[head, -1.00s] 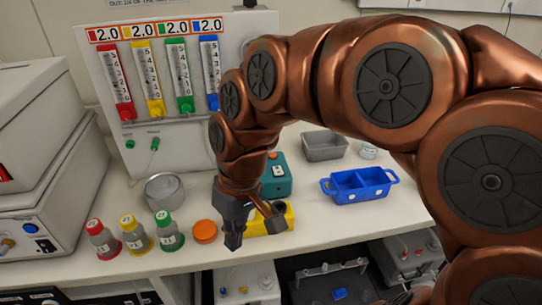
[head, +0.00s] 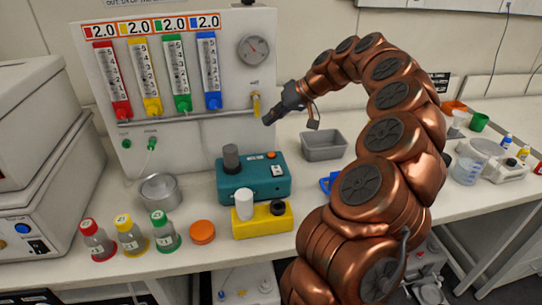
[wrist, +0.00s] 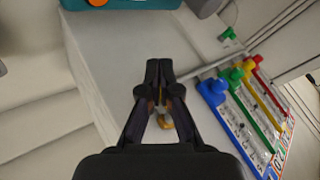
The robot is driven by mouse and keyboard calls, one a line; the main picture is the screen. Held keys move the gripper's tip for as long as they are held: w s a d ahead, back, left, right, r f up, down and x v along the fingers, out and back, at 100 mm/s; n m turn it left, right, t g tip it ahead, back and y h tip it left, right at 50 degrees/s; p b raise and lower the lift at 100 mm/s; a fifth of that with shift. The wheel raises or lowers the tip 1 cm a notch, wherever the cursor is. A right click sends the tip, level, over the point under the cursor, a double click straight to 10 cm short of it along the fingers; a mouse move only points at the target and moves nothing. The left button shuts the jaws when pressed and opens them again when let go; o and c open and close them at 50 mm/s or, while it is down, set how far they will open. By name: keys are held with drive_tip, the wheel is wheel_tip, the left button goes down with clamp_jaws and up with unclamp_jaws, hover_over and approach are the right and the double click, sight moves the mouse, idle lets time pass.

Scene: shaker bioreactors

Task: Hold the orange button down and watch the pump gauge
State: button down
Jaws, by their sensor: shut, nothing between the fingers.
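The teal pump box (head: 235,187) stands on the bench, with a dark upright cylinder on top. Its orange button (head: 271,155) is on the top right; it also shows at the upper edge of the wrist view (wrist: 97,2). A round dial gauge (head: 253,49) with a red needle is on the upper right of the white panel. It is unobstructed in the head view, but too small to read. My gripper (head: 267,121) is shut and empty, above and behind the pump, close to the panel and apart from the button. Its fingertips meet in the wrist view (wrist: 158,66).
A yellow valve (head: 256,104) is on the panel beside my gripper. A yellow block (head: 262,226) holding a white cylinder (head: 243,205) stands before the pump. A grey tray (head: 323,146) is to the right. Capped bottles (head: 130,236) stand left. My arm partly hides a blue tray (head: 326,183).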

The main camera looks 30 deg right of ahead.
drive_tip(key=shift+d+f, duration=0.15)
drive_tip(key=shift+d, duration=0.4)
drive_tip(key=shift+f, duration=0.15)
drive_tip(key=b, duration=0.2)
hover_over(274, 154)
wheel_tip(274, 154, down, 7)
drive_tip(key=shift+f, duration=0.1)
drive_tip(key=shift+f+b, duration=0.3)
drive_tip(key=shift+f, duration=0.4)
drive_tip(key=shift+f+b, duration=0.8)
drive_tip(key=shift+b, duration=0.4)
idle(1.6)
drive_tip(key=shift+r, duration=0.1)
idle(0.8)
drive_tip(key=shift+r, duration=0.75)
